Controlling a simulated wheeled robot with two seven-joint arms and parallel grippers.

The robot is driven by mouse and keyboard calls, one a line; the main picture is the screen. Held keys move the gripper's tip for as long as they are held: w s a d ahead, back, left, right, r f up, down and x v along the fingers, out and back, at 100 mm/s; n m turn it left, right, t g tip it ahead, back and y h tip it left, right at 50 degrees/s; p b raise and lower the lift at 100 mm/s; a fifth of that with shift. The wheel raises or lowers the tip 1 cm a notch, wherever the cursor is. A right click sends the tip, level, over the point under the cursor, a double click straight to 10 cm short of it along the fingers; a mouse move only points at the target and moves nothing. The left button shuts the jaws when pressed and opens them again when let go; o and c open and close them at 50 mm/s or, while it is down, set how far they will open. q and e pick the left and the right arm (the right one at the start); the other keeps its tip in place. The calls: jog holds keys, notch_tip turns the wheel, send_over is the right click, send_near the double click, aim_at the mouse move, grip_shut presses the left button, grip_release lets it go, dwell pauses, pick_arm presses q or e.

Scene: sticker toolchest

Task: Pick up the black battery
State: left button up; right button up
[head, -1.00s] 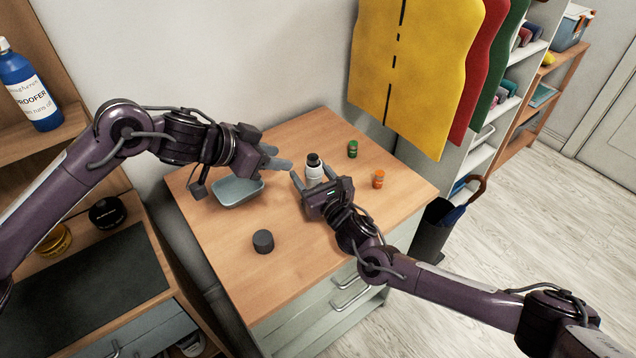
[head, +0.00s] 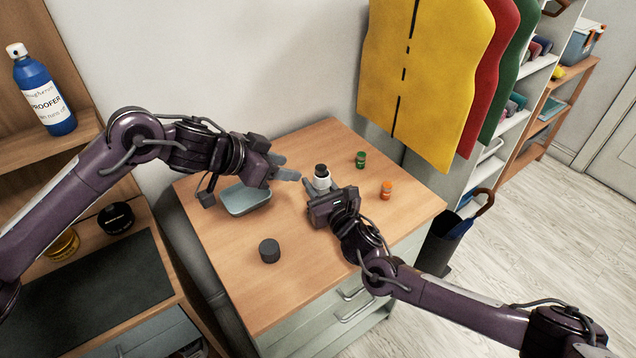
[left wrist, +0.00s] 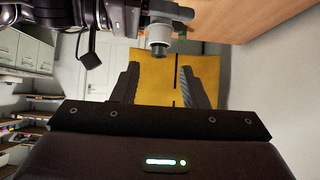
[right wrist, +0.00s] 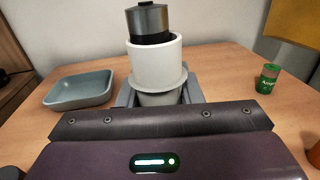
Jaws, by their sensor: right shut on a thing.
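The black battery (right wrist: 148,20), a dark cylinder with a small nub on top, stands upright in a white cup-like holder (right wrist: 155,65), its lower part hidden inside. In the head view the battery (head: 321,169) shows as a dark top above the white holder (head: 322,182). My right gripper (head: 316,188) is shut on the white holder, below the battery. My left gripper (head: 291,168) is open and empty, just left of the holder; its parted fingers (left wrist: 160,85) show in the left wrist view, with the holder (left wrist: 159,35) beyond them.
A dark round cylinder (head: 270,251) stands at the front left of the wooden top (head: 330,262).

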pick_arm(q)
jog(key=shift+o, duration=0.6)
jog(key=shift+d, duration=0.25)
jog(key=s+d+r+m+g+y, duration=0.1)
jog(key=d+m+g, duration=0.15)
jog(key=d, duration=0.45)
jog(key=d+r+m+g, duration=0.1)
jog(key=d+g, duration=0.2)
jog(key=d, duration=0.3)
pick_arm(e)
jog(key=shift+d, duration=0.1)
pick_arm(q)
jog(key=n+y, duration=0.4)
jog(key=y, duration=0.2)
send_near(321, 166)
notch_tip(321, 166, down, 3)
jog(key=shift+w+d+f, duration=0.1)
jog(key=shift+d, duration=0.05)
jog(key=shift+t, duration=0.25)
jog(key=shift+w+d+f, duration=0.1)
jog(key=shift+d+f, duration=0.1)
jog(key=shift+f, duration=1.2)
jog(key=shift+d+f, duration=0.15)
jog(key=shift+f, duration=1.2)
